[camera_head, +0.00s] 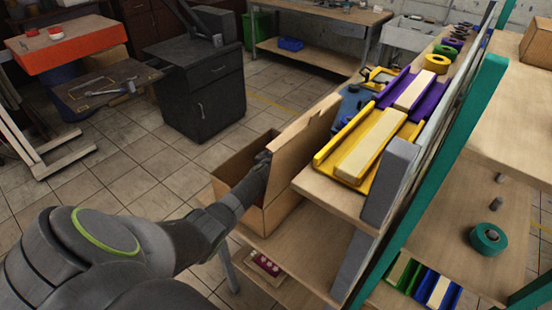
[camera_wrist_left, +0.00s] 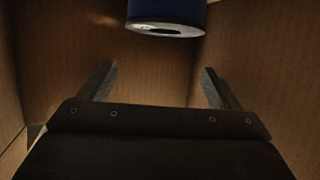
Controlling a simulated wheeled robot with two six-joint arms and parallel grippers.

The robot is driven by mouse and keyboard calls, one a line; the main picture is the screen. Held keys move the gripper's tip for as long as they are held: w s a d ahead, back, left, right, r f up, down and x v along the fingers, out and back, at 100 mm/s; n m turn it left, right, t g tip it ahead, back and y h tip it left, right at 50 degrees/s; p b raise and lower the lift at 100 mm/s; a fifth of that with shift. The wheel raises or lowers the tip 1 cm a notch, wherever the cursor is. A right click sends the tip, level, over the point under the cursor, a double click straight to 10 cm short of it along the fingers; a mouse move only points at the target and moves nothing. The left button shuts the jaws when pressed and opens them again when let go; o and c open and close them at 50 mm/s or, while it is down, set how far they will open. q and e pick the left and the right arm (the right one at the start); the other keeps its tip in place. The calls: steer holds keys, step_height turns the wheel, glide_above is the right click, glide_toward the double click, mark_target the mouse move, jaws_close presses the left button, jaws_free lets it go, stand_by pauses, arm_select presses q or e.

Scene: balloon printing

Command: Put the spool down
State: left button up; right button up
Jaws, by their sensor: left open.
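My left arm reaches into an open cardboard box (camera_head: 285,200) beside the workbench, and my left gripper (camera_head: 262,165) is partly hidden by its walls. In the left wrist view the gripper (camera_wrist_left: 159,70) has its two fingers spread wide with nothing between them. A dark blue spool (camera_wrist_left: 166,12) with a pale rim and dark centre hole shows at the top edge, beyond the fingertips and apart from them. Brown cardboard walls surround it. Its upper part is cut off, and I cannot tell what it rests on. The spool is hidden in the head view. My right gripper is not in view.
The workbench right of the box holds a yellow tray (camera_head: 326,154) and a purple tray (camera_head: 434,92) with pale blocks. Several coloured rolls stand farther back. A green-posted shelf (camera_head: 478,110) stands at the right. Tiled floor (camera_head: 150,150) is open left of the box.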

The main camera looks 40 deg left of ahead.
arm_select(q)
steer(key=shift+s+d+r, duration=0.15)
steer(key=shift+s+r, duration=0.3)
steer(key=shift+s, duration=0.05)
steer(key=shift+s+d+r, duration=0.15)
steer(key=shift+s+r, duration=0.25)
steer(key=shift+s, duration=0.1)
steer(key=shift+p+v, duration=0.55)
steer(key=shift+v, duration=2.05)
steer(key=shift+r, duration=0.1)
